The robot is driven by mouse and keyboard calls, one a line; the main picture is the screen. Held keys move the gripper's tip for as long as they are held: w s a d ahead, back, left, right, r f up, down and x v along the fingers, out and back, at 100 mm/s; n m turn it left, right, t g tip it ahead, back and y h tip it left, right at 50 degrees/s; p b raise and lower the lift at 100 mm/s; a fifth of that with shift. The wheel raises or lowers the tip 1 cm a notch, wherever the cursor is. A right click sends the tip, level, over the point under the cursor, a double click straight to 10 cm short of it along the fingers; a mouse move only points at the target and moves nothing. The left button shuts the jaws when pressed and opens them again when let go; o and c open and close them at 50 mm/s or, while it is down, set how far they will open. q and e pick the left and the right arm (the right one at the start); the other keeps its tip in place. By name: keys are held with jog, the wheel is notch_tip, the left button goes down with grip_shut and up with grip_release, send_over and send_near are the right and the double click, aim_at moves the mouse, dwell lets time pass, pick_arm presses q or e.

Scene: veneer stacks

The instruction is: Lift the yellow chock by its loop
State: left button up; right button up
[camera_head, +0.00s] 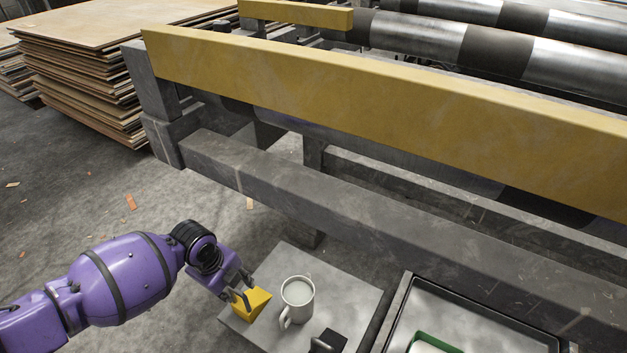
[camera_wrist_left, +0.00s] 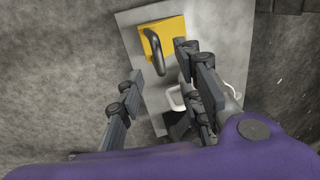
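The yellow chock (camera_head: 256,305) sits on a grey slab, with a dark loop (camera_wrist_left: 155,48) that shows clearly in the left wrist view. The chock also shows there (camera_wrist_left: 175,32), at the top. My left gripper (camera_head: 246,289) is at the chock in the head view. In the left wrist view the gripper (camera_wrist_left: 160,62) has its two fingers wide apart, with the loop's free end in the gap between the fingertips. The fingers look clear of the loop; the exact depth is hard to tell. My right gripper is not in view.
A white mug (camera_head: 297,294) stands on the slab (camera_head: 283,258) close right of the chock. A black object (camera_head: 327,342) is at the front. A dark-rimmed tray (camera_head: 470,310) lies further right. A grey beam (camera_head: 300,197) and yellow rail (camera_head: 380,95) run behind.

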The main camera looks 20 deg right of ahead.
aim_at(238, 292)
pick_arm(q)
jog(key=f, duration=0.1)
jog(key=f+b, duration=0.1)
jog(key=f, duration=0.1)
jog(key=shift+w+d+f, duration=0.1)
jog(key=shift+w+f, duration=0.1)
jog(key=shift+w, duration=0.05)
jog(key=shift+w+f+b, duration=0.1)
jog(key=shift+f+b, duration=0.25)
jog(key=shift+b, duration=0.1)
jog(key=shift+d+r, duration=0.1)
jog(key=shift+c, duration=0.4)
grip_shut()
